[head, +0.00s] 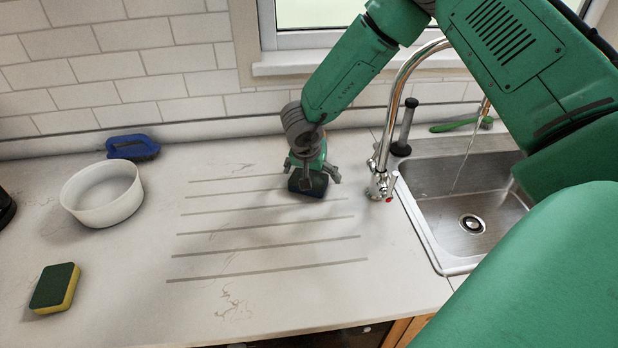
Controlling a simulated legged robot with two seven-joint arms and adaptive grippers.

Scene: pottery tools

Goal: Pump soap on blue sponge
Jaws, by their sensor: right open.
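My right gripper (312,174) points down over the drainer part of the worktop, with its fingers open. No clearly recognisable soap pump shows. A slim grey cylinder with a black base (404,128) stands behind the tap, but I cannot tell what it is. My left gripper is not in view.
A chrome tap (384,150) and steel sink (455,185) are right of my gripper, with water running. A green brush (462,124) lies behind the sink. At left are a white bowl (103,193), a blue brush (133,147) and a green-yellow sponge (55,287). The front middle worktop is clear.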

